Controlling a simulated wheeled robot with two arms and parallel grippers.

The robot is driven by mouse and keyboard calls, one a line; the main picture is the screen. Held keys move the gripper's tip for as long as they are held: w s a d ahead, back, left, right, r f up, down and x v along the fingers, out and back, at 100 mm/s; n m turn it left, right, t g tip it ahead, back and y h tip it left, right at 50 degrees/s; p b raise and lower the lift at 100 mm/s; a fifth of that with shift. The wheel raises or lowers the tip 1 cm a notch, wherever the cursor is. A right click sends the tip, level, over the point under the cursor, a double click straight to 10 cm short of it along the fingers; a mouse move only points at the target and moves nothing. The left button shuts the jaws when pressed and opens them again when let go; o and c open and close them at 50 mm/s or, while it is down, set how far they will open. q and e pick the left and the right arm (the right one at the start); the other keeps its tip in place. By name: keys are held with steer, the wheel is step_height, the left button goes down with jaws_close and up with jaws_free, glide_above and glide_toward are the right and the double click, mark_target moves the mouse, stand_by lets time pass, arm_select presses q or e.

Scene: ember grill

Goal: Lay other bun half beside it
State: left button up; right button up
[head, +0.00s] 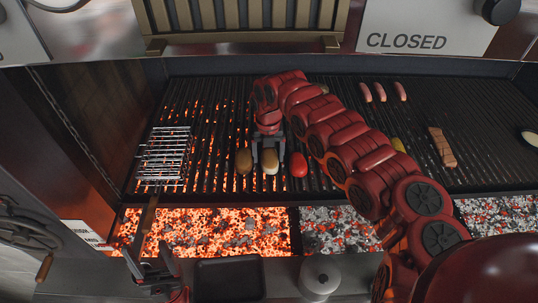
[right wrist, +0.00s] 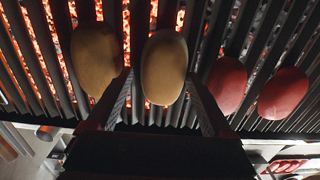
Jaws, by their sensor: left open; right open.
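On the grill grate (head: 215,180), a brown bun half (head: 244,161) and a paler bun half (head: 270,163) lie side by side with a small gap. Both show in the right wrist view, the brown half (right wrist: 97,58) left of the pale half (right wrist: 164,67). My right gripper (head: 269,147) is open, its two fingers on either side of the pale half; I cannot tell if they touch it. My left gripper (head: 150,264) is open and empty near the front left, by the wire basket's handle (head: 148,215).
A red rounded piece (head: 299,164) lies just right of the pale half; the right wrist view shows two red pieces (right wrist: 226,84). A wire basket (head: 164,155) lies left. Sausages (head: 380,91) lie at the back. A dark tray (head: 230,279) and pale jar (head: 320,275) stand in front.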

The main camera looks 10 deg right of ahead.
mark_target(270, 157)
steer(key=shift+w+d+r, duration=0.2)
steer(key=shift+r, duration=0.15)
step_height(270, 157, up, 11)
steer(key=b, duration=0.4)
steer(key=shift+s+b, duration=0.15)
steer(key=shift+b, duration=0.15)
steer(key=shift+r, duration=0.1)
